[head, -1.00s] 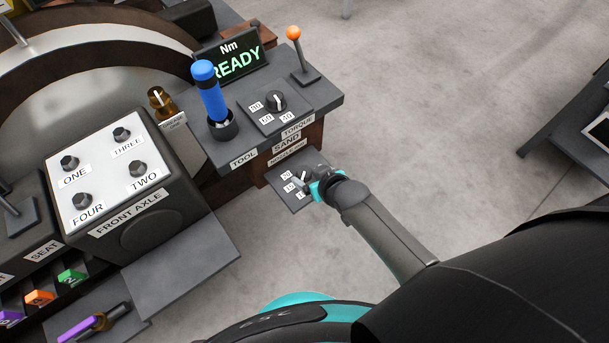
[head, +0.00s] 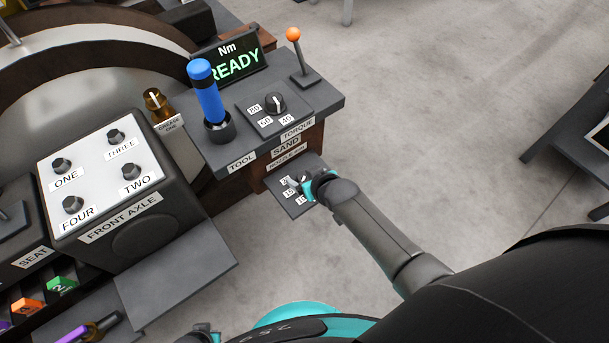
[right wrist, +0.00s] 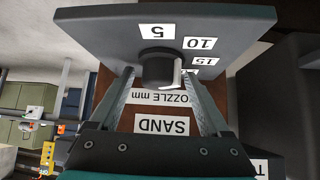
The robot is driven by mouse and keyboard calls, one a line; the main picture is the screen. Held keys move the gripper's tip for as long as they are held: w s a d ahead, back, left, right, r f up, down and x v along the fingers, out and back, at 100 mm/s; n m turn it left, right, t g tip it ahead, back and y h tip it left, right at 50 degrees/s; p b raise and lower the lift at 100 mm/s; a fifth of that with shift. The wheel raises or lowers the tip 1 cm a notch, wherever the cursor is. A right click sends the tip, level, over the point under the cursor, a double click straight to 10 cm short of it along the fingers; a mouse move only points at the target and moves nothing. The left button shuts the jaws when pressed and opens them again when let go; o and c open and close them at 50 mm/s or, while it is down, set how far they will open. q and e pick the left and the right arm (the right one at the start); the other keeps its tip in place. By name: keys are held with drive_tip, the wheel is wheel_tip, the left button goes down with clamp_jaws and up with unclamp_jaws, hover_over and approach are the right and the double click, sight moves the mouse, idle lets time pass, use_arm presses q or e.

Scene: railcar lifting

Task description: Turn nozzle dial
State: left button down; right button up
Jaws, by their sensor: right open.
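The nozzle dial is a dark round knob (right wrist: 158,68) with a white pointer, on a grey plate (right wrist: 90,28) marked 5, 10, 15 and more. In the right wrist view the pointer is on the knob's right side, toward the 15 label. My right gripper (right wrist: 157,74) is open, with one finger on each side of the knob and a visible gap to both. In the head view my right gripper (head: 306,184) is at the low plate (head: 299,210) and hides much of the knob. A small dark and teal part at the bottom edge looks like my left gripper (head: 204,334); its fingers are unclear.
Above the nozzle plate, a grey shelf (head: 225,157) carries a blue-handled tool (head: 206,95), the torque dial (head: 276,102), an orange-topped lever (head: 298,58) and a READY display (head: 232,62). The FRONT AXLE box (head: 146,233) stands to the left.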

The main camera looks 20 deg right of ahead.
clamp_jaws()
idle(0.6)
